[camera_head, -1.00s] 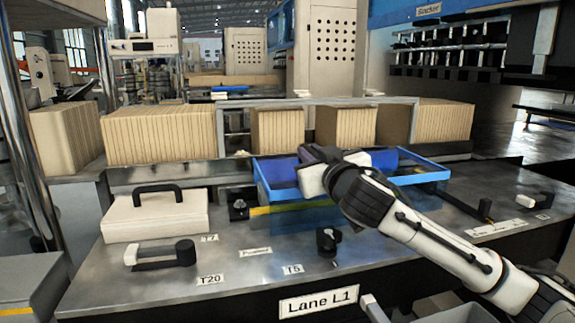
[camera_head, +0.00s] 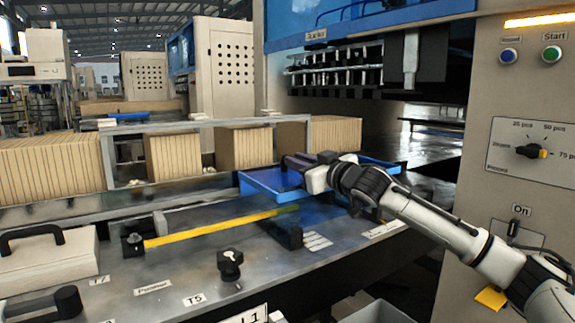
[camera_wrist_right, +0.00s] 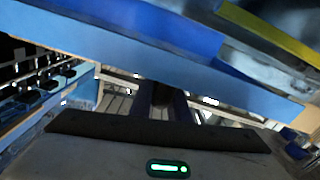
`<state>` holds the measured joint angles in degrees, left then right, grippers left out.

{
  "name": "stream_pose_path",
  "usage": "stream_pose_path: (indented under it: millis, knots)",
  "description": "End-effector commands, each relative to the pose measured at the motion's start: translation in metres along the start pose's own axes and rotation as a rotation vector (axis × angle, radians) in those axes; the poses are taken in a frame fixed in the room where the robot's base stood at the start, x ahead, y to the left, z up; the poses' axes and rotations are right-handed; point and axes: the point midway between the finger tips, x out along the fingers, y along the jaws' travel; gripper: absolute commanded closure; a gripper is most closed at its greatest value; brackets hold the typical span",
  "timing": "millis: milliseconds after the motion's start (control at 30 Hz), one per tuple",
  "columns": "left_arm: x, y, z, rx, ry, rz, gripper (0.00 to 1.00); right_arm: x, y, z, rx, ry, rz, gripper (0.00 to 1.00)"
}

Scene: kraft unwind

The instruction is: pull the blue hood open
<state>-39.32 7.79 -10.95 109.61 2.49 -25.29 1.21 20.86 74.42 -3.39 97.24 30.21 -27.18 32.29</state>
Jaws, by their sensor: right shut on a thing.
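The blue hood (camera_head: 268,186) is a blue-framed, see-through cover over the metal table, right of the middle in the head view. My right gripper (camera_head: 300,164) is at the hood's top frame and shut on it. In the right wrist view the hood's blue bar (camera_wrist_right: 150,50) crosses the picture in front of my right gripper (camera_wrist_right: 165,100); the grip itself is mostly hidden. My left gripper is not in view.
A yellow strip (camera_head: 205,229) lies bare left of the hood, with a black knob (camera_head: 230,264) in front. A white case (camera_head: 48,262) stands at left. Brown board stacks (camera_head: 243,147) stand behind. A beige control panel (camera_head: 525,110) rises close to my right arm.

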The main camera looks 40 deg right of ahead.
Motion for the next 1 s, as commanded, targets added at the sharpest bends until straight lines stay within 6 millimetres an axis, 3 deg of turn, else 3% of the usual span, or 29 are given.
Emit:
stream_pose_path:
  millis: [367, 400, 467, 1000]
  knots:
    - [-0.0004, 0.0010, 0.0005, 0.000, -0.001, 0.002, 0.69, 0.0000, 0.0008, -0.0002, -0.003, 0.002, -0.002, 1.00]
    - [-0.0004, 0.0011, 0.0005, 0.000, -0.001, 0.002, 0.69, 0.0000, 0.0007, -0.0001, -0.003, 0.002, -0.002, 0.78]
    - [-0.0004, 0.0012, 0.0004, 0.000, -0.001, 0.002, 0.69, 0.0000, 0.0008, -0.0001, -0.003, 0.001, -0.002, 0.68]
    - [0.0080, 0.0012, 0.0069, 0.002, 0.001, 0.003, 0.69, -0.0098, 0.0031, 0.0062, -0.001, -0.004, 0.003, 0.68]
